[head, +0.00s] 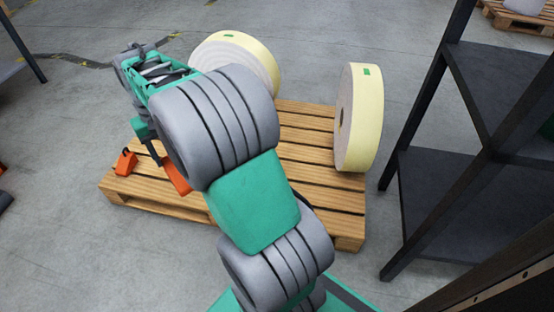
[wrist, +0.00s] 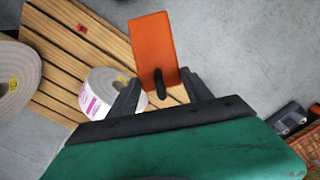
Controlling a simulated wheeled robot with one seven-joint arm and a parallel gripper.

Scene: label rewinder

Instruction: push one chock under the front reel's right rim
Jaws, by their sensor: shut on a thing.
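My gripper (wrist: 160,86) is shut on an orange chock (wrist: 157,45), whose dark knob shows between the two fingers in the wrist view. The held chock also shows in the head view (head: 176,176), partly hidden by my arm and over the pallet. A second orange chock (head: 125,162) lies at the left side of the wooden pallet (head: 130,190). Two large pale yellow reels stand on edge: one at the back (head: 240,52), partly behind my arm, and one at the right (head: 361,115). I cannot tell which is the front reel. No chock touches a reel visibly.
The wrist view shows a reel (wrist: 20,75) at the left edge and a white one with a pink label (wrist: 100,95). A dark shelf rack (head: 410,190) stands right of the pallet. Grey floor (head: 60,200) is open at the left.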

